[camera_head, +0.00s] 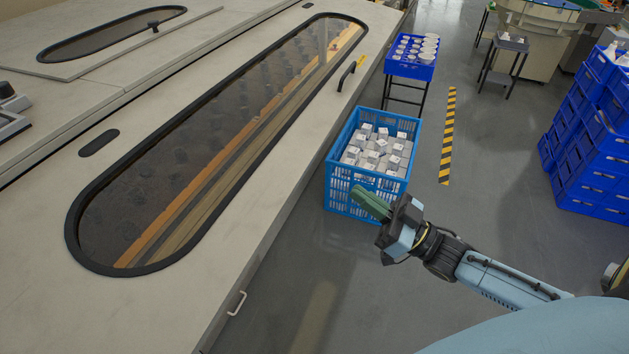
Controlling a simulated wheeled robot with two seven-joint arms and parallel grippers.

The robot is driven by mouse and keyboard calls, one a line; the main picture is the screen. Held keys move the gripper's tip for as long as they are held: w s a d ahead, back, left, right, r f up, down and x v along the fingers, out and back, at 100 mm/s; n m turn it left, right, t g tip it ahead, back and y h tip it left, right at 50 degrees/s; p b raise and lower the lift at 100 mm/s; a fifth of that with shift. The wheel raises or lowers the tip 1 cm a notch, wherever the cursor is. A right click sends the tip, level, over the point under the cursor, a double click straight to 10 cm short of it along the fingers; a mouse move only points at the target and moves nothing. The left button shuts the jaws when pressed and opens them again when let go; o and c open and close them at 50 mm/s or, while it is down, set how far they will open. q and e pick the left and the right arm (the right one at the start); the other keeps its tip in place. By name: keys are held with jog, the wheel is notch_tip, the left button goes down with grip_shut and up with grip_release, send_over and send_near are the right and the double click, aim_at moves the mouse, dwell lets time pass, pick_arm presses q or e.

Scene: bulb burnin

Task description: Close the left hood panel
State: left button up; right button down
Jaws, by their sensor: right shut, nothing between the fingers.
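The near hood panel (292,133) is a long pale panel with a black-rimmed oval window (190,140). It seems to lie flat on the machine; I cannot tell whether it is fully closed. A black handle (346,76) stands on its right side. A second panel (110,62) with a similar window lies at the upper left. I cannot tell which one is the left hood panel. My right gripper (368,202), with green fingers, is shut and empty, clear of the panel's right edge and in front of the blue crate. My left gripper is not in view.
A blue crate (338,190) of white boxes stands on the floor right of the machine. Behind it is a stand with a blue tray (409,69) of white items. Blue crates (598,140) are stacked at the far right. The floor (480,210) between is clear.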

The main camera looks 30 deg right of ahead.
jog(key=w+a+r+n+y+p, duration=0.1)
jog(key=w+a+r+y, duration=0.1)
jog(key=w+a+r, duration=0.5)
jog(key=shift+s+a+f+g, duration=0.1)
jog(key=shift+s+f+g, duration=0.1)
jog(key=shift+f, duration=0.65)
jog(key=shift+s+f+g, duration=0.1)
jog(key=shift+s+f, duration=0.1)
jog(key=shift+f, duration=0.6)
